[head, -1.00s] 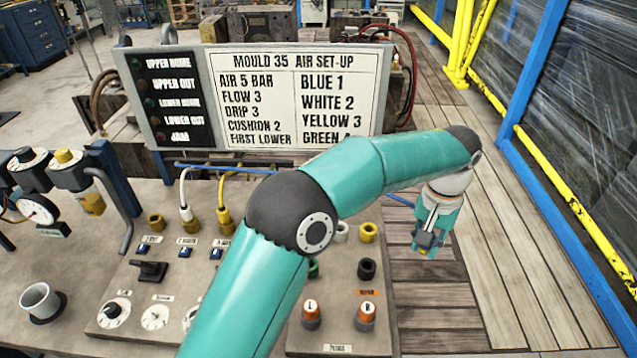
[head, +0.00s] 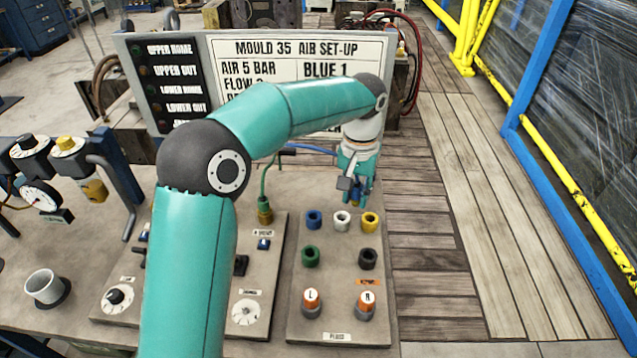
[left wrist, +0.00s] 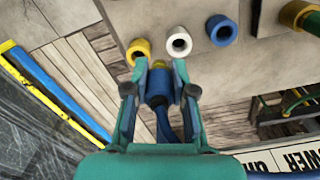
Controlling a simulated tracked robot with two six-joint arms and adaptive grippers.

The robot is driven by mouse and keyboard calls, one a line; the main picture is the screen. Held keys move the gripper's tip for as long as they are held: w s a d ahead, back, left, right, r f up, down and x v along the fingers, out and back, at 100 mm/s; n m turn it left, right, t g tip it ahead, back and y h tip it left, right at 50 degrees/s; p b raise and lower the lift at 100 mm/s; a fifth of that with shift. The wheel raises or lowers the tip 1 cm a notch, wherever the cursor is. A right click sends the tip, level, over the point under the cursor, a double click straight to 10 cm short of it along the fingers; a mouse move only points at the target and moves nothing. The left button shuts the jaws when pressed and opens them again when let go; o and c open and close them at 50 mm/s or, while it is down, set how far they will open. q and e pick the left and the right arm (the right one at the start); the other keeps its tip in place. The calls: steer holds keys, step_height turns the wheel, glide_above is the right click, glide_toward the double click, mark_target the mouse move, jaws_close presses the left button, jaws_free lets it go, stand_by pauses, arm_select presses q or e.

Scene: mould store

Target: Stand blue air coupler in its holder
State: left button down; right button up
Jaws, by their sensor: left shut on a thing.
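My left gripper (head: 357,197) is shut on the blue air coupler, which shows better in the left wrist view (left wrist: 158,88) as a blue body with a brass-coloured end and a blue hose trailing back. The gripper hangs above the back of the plug panel, behind the white and yellow holders. The blue holder (head: 314,219), an upright ring, looks empty and stands left of the gripper; it also shows in the left wrist view (left wrist: 221,30). In that view the coupler's end points between the yellow and white holders, apart from the blue one. My right gripper is out of view.
Beside the blue holder stand a white holder (head: 342,221) and a yellow holder (head: 370,223), with green (head: 310,257) and black (head: 367,259) ones in front. A green-hosed coupler (head: 265,212) stands to the left. A sign board (head: 228,50) rises behind. Wooden boards lie right.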

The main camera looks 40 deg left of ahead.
arm_select(q)
steer(key=r+n, duration=0.1)
glide_above(313, 211)
steer(key=s+d, duration=0.1)
step_height(313, 211, down, 4)
steer(key=b, duration=0.4)
steer(key=shift+f+b, duration=0.4)
steer(key=shift+f, duration=0.35)
steer(key=shift+s, duration=0.25)
stand_by(0.4)
steer(key=shift+f+b, duration=0.45)
steer(key=shift+f, duration=0.6)
stand_by(0.7)
steer(key=shift+s+f, duration=0.1)
steer(key=shift+f, duration=0.05)
steer(key=c, duration=0.9)
jaws_free()
steer(key=shift+f, duration=0.1)
